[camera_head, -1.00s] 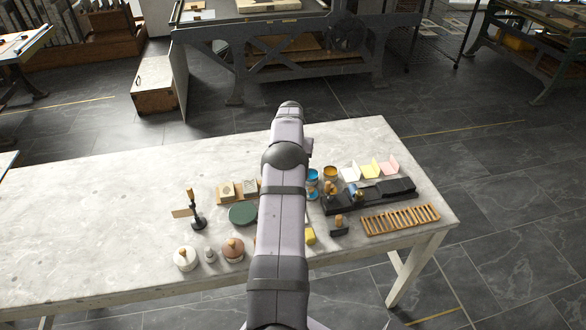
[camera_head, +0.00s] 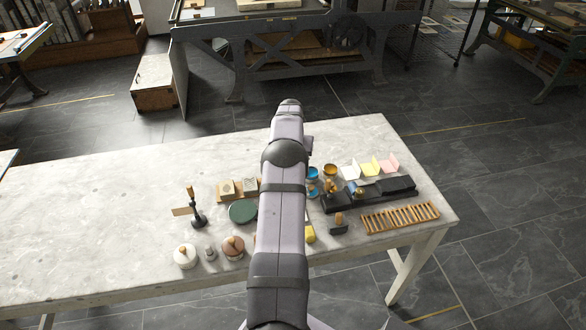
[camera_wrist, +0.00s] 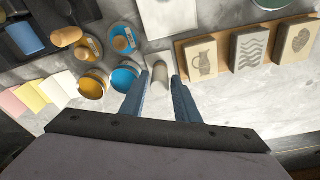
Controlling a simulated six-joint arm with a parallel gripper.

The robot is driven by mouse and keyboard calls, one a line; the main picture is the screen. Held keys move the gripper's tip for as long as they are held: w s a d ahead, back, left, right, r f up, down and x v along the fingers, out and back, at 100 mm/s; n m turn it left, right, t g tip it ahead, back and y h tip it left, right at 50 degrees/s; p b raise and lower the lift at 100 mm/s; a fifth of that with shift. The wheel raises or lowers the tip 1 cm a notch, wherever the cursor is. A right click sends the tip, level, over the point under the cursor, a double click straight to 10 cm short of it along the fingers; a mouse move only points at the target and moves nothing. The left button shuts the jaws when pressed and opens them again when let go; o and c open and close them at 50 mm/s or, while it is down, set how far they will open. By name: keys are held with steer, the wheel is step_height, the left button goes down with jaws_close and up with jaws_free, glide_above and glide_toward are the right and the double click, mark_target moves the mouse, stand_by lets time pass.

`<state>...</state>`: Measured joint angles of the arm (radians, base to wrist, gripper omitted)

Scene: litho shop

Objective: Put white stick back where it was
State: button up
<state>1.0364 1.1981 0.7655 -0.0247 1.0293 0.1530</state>
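A short pale grey-white stick (camera_wrist: 158,73) shows in the camera_wrist view, on the light tabletop between the two blue fingers of my gripper (camera_wrist: 160,78). The fingers are apart. The stick is nearer the left finger, with a gap on its right side. I cannot tell whether it touches the left finger. In the camera_head view my arm hides the gripper and the stick.
Beside the left finger stand a blue ink pot (camera_wrist: 125,77) and an orange one (camera_wrist: 94,82). On the right, a wooden board holds carved blocks (camera_wrist: 250,48). A wooden rack (camera_head: 400,217) lies near the right end of the table (camera_head: 90,215).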

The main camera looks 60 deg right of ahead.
step_height(320, 180, up, 12)
steer(key=a+b, duration=0.1)
steer(key=b, duration=0.2)
steer(key=shift+s+a+f, duration=0.25)
steer(key=shift+s+a, duration=0.05)
steer(key=w+a+n+y, duration=0.1)
steer(key=w+a+n, duration=0.25)
steer(key=a, duration=1.15)
steer(key=w+a+n, duration=0.3)
steer(key=w+a, duration=0.2)
steer(key=a, duration=1)
steer(key=s+a+f+n, duration=0.2)
steer(key=s+a+n, duration=0.1)
steer(key=s+a, duration=0.5)
steer(key=s+a+f+n, duration=0.2)
steer(key=s+a+n, duration=0.2)
steer(key=s+a, duration=0.5)
steer(key=shift+a+f+g+y, duration=0.3)
steer(key=shift+a, duration=2.2)
